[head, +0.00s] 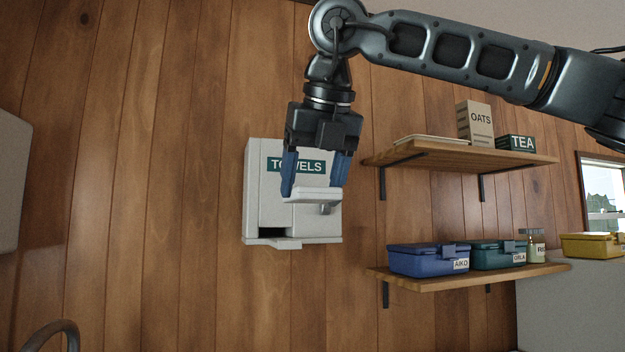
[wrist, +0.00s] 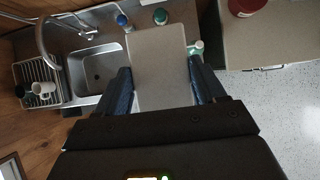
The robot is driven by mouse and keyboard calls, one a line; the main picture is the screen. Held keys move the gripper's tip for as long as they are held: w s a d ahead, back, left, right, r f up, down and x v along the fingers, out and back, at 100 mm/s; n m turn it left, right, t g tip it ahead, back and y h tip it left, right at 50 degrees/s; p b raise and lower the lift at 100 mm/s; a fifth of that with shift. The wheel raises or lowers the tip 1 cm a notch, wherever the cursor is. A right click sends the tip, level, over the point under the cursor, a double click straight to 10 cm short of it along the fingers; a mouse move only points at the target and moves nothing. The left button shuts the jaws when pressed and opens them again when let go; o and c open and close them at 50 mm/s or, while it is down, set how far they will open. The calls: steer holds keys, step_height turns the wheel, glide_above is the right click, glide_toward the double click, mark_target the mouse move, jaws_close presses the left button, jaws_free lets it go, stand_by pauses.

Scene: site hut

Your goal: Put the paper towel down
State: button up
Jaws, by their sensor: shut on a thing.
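My gripper (head: 313,188) points down with its blue fingers on either side of a pale, flat paper towel (head: 310,196). It is shut on the towel and holds it in the air in front of the towel dispenser (head: 262,210) in the head view. In the wrist view the towel (wrist: 160,65) is a flat beige rectangle between the two dark fingers, above the sink area. The towel hides part of the dispenser's front and part of the worktop.
A shelf (head: 470,275) with a blue box (head: 425,260) and a green box (head: 490,255) stands right of the dispenser.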

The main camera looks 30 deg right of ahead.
steer(key=c, duration=0.3)
step_height(320, 180, down, 42)
steer(key=d+n+g+y+b, duration=0.3)
steer(key=n+g+y+b, duration=0.35)
steer(key=n+b, duration=1)
steer(key=shift+n+t+y, duration=0.75)
steer(key=w+a+f, duration=0.2)
steer(key=a, duration=0.1)
steer(key=w+a+f+p, duration=0.1)
steer(key=w+a+f, duration=0.1)
steer(key=a, duration=0.1)
steer(key=w+a+f+p, duration=0.1)
steer(key=w+a+f, duration=0.1)
steer(key=a+f, duration=0.1)
steer(key=shift+w+a, duration=0.15)
steer(key=shift+a, duration=0.35)
steer(key=shift+a+f, duration=0.1)
steer(key=shift+f, duration=1.95)
